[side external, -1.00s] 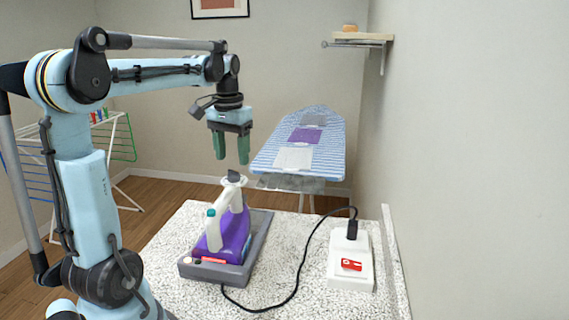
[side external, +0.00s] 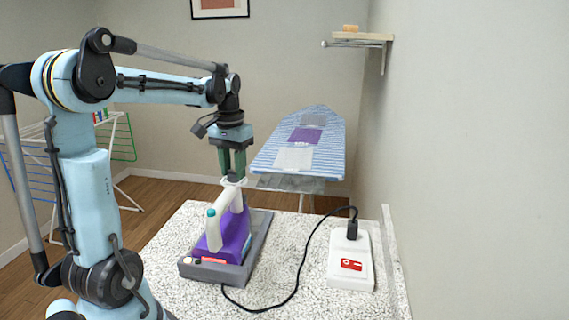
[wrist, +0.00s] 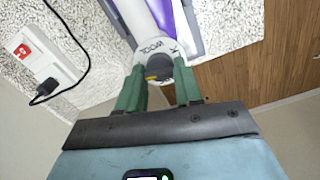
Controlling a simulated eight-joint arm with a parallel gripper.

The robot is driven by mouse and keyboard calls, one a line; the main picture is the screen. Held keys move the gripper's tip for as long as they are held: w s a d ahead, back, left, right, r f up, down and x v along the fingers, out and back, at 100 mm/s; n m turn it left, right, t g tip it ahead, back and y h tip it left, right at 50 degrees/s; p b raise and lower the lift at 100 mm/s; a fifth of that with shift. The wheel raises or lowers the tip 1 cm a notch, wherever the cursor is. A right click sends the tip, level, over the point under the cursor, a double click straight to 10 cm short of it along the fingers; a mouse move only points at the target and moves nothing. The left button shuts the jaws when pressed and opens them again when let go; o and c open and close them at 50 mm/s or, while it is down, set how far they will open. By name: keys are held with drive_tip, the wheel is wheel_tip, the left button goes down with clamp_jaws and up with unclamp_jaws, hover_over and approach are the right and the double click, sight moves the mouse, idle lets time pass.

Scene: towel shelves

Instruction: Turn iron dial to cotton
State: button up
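The purple and white iron (side external: 230,235) rests in a grey tray (side external: 262,238) on the speckled counter. Its dial, a dark knob with a yellow mark, shows in the wrist view (wrist: 159,69) at the end of the white handle. A white face beside the knob carries lettering that seems to read "WOOL"; the other settings cannot be read. My gripper (side external: 233,177) points down over the handle's far end. Its green fingers, also in the wrist view (wrist: 160,84), stand on either side of the knob and appear closed on it. The fingers hide the knob in the side view.
A white socket box (side external: 350,272) with a red switch (side external: 351,265) stands right of the iron. A black cord (side external: 302,262) loops across the counter between them. An ironing board (side external: 318,128) with folded towels stands behind. The wall borders the counter on the right.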

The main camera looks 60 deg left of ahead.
sight(233, 171)
drive_tip(key=shift+c, duration=1)
drive_tip(key=shift+n, duration=1.6)
drive_tip(key=o, duration=1.1)
drive_tip(key=shift+c, duration=0.2)
drive_tip(key=shift+r, duration=0.15)
wheel_tip(233, 171, up, 12)
